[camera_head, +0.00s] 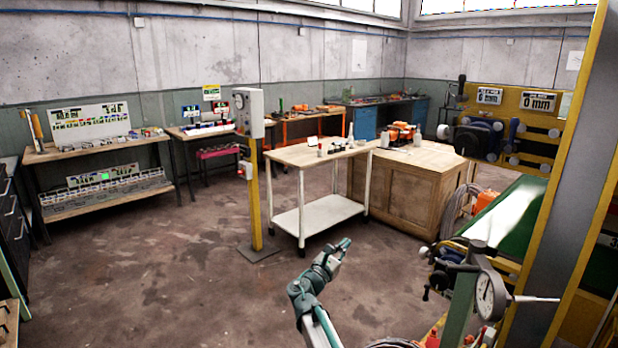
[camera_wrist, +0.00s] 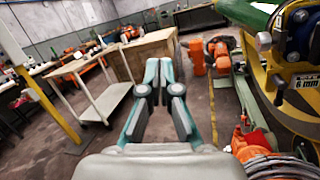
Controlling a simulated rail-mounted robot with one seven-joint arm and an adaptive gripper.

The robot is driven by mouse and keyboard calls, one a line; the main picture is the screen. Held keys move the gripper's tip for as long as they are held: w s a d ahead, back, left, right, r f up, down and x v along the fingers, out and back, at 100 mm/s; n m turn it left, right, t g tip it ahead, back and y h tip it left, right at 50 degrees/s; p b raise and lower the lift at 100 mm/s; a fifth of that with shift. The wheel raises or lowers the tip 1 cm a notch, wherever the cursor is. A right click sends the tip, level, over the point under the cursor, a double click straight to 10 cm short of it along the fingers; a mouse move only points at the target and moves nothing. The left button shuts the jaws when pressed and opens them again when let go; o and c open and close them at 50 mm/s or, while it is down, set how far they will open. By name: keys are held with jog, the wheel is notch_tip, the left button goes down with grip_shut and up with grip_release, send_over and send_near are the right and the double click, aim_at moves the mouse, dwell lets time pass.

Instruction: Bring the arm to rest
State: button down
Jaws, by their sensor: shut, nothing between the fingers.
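My gripper (camera_head: 344,244) is raised over the open floor in the lower middle of the head view, in front of the white trolley. Its teal and grey fingers point up and to the right. In the wrist view my gripper (camera_wrist: 158,66) has its fingertips together with nothing between them. My arm rises from the bottom edge of the head view, and its lower part is out of frame.
A wooden-topped trolley (camera_head: 322,217) and a wooden crate bench (camera_head: 408,197) stand beyond the gripper. A yellow post (camera_head: 255,200) is to the left. A dial gauge (camera_head: 490,295) and a green-topped machine (camera_head: 510,215) are close on the right.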

jog(key=s+d+f+m+g, duration=0.2)
jog(key=s+f, duration=0.3)
jog(key=f, duration=0.5)
jog(key=s+d+f+m+g+y, duration=0.1)
jog(key=s+d+f+m+g, duration=0.2)
jog(key=f, duration=0.7)
jog(key=s+d+f+m+g, duration=0.3)
jog(key=s+d+f, duration=0.3)
jog(key=f, duration=0.4)
jog(key=shift+s+d+f+g+y+p, duration=0.15)
jog(key=shift+s+g+y+p, duration=0.15)
jog(key=shift+s+g+y, duration=0.15)
jog(key=s+d+f+m+g+y, duration=0.15)
jog(key=s+f+m+g, duration=0.3)
jog(key=s+f, duration=0.75)
jog(key=s+f+m+g+y, duration=0.4)
jog(key=s+f, duration=0.4)
jog(key=s, duration=0.9)
jog(key=s+a+f+m+g+y, duration=0.1)
jog(key=s+a+m+g, duration=0.1)
jog(key=s, duration=0.5)
jog(key=s+a+f+m+g+y, duration=0.1)
jog(key=s+a+m+y, duration=0.1)
jog(key=s+m, duration=0.2)
jog(key=s+a+f+m+g+y+p, duration=0.1)
jog(key=s+m, duration=0.3)
jog(key=s, duration=0.5)
jog(key=shift+s+a+f+g+y, duration=0.25)
jog(key=shift+a+g+y, duration=0.25)
jog(key=shift+g, duration=0.3)
